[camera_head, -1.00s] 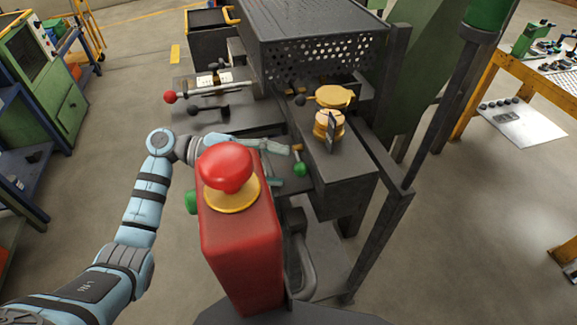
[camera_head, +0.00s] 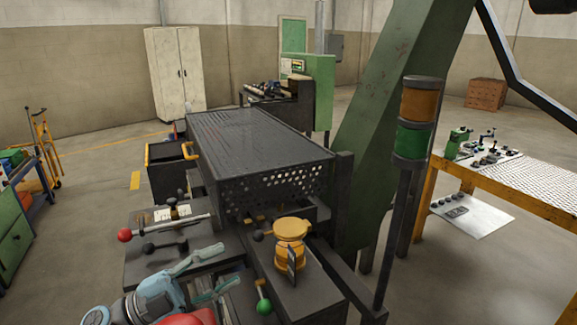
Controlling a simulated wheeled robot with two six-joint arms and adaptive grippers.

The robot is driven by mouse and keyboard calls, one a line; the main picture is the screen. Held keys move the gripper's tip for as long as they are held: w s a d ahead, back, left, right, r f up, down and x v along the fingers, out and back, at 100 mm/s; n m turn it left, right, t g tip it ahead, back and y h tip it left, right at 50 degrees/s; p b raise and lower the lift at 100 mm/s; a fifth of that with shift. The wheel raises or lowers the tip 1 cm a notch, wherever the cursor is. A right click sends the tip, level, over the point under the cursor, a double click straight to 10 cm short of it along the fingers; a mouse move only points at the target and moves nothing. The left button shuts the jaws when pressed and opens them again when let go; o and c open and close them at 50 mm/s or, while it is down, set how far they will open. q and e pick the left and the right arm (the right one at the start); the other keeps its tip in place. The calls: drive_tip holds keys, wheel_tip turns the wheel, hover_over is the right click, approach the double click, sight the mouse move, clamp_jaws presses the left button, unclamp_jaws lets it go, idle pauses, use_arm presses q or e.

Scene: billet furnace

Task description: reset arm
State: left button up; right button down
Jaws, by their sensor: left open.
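My left gripper (camera_head: 230,268) is at the lower left of the head view. Its two pale blue-green fingers are apart with nothing between them. They point right over the front of the dark furnace machine (camera_head: 258,140), near a lever with a green knob (camera_head: 263,305). I cannot tell whether they touch anything. The blue wrist of my left arm (camera_head: 150,300) comes in from the lower left. My right gripper is not in view.
A red mushroom button (camera_head: 190,319) is cut by the bottom edge. A red-knobbed lever (camera_head: 125,235) and yellow round-topped part (camera_head: 290,230) are on the machine. A signal tower (camera_head: 415,125) stands right of it.

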use_arm(q)
drive_tip(key=w+a+f+n+t+y, duration=0.2)
drive_tip(key=a+n+t+y, duration=0.7)
drive_tip(key=n+t+y, duration=0.45)
drive_tip(key=s+a+f+n+g+y, duration=0.3)
drive_tip(key=s+f+n+g+y, duration=0.15)
drive_tip(key=f, duration=0.25)
drive_tip(key=s+a+f+n+g+y, duration=0.3)
drive_tip(key=f+n+g+y, duration=0.1)
drive_tip(key=f+n, duration=0.15)
drive_tip(key=s+d+f+g+h, duration=0.1)
drive_tip(key=s+d+f+g, duration=0.2)
drive_tip(key=s+f+g, duration=0.6)
drive_tip(key=s+d+f+g+h, duration=0.25)
drive_tip(key=s+f, duration=0.35)
drive_tip(key=s, duration=0.7)
drive_tip(key=s+a+f+g+y, duration=0.1)
drive_tip(key=s+f, duration=0.1)
drive_tip(key=f, duration=0.9)
drive_tip(key=s+a+f, duration=0.1)
drive_tip(key=f, duration=0.9)
drive_tip(key=s+f+g, duration=0.1)
drive_tip(key=s+f, duration=0.8)
drive_tip(key=s, duration=0.3)
drive_tip(key=shift+s+f, duration=0.3)
drive_tip(key=shift+f, duration=0.1)
drive_tip(key=shift+n, duration=0.25)
